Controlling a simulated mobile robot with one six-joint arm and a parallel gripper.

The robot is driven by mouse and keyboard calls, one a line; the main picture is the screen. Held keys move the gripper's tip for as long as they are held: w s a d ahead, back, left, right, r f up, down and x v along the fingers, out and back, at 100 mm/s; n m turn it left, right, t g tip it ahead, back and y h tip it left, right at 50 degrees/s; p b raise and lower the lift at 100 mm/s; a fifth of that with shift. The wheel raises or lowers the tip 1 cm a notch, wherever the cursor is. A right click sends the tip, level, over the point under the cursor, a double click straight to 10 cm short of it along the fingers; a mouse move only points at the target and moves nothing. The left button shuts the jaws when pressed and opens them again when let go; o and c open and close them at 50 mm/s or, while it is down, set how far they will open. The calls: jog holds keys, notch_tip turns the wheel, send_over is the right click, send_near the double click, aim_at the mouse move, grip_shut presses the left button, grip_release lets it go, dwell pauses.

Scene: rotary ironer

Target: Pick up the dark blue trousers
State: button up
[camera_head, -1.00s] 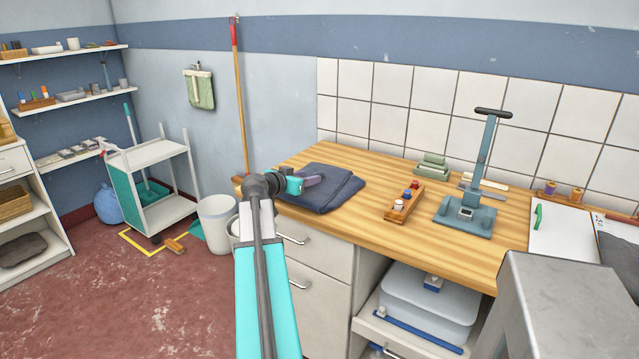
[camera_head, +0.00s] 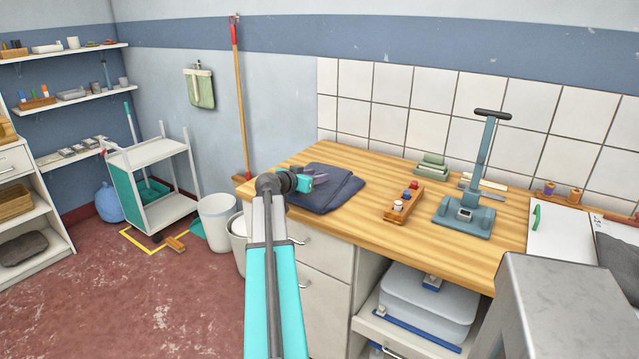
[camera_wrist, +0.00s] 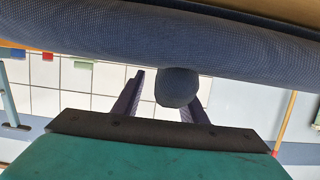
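The dark blue trousers (camera_head: 342,192) lie folded on the wooden worktop, near its left end. My gripper (camera_head: 320,178) is low over the left part of them, its fingers pointing right. In the wrist view the trousers (camera_wrist: 100,42) run across the top as a thick blue roll. A rounded dark blue lump (camera_wrist: 178,88) shows between my two purple fingers, which stand apart. A gap shows between the left finger and the lump. The right finger's tip is hidden behind the lump or the roll. I cannot tell whether the fingers touch the cloth.
A small wooden rack (camera_head: 404,203) with spools stands right of the trousers. Bare worktop (camera_head: 365,220) lies in front of the trousers. White bins (camera_head: 217,224) stand on the floor at the left.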

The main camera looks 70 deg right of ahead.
dwell(0.3)
grip_shut()
jog(key=shift+r, duration=0.1)
jog(key=shift+r+b, duration=0.4)
jog(key=shift+r, duration=1.35)
jog(key=s+a, duration=0.1)
jog(key=a, duration=0.3)
jog(key=s+a+b, duration=0.1)
jog(key=a, duration=0.4)
jog(key=s+a+r+b, duration=0.1)
jog(key=s+a, duration=0.1)
jog(key=a, duration=0.3)
jog(key=shift+a+r, duration=0.1)
jog(key=shift+s+a+r, duration=0.1)
jog(key=shift+a, duration=0.5)
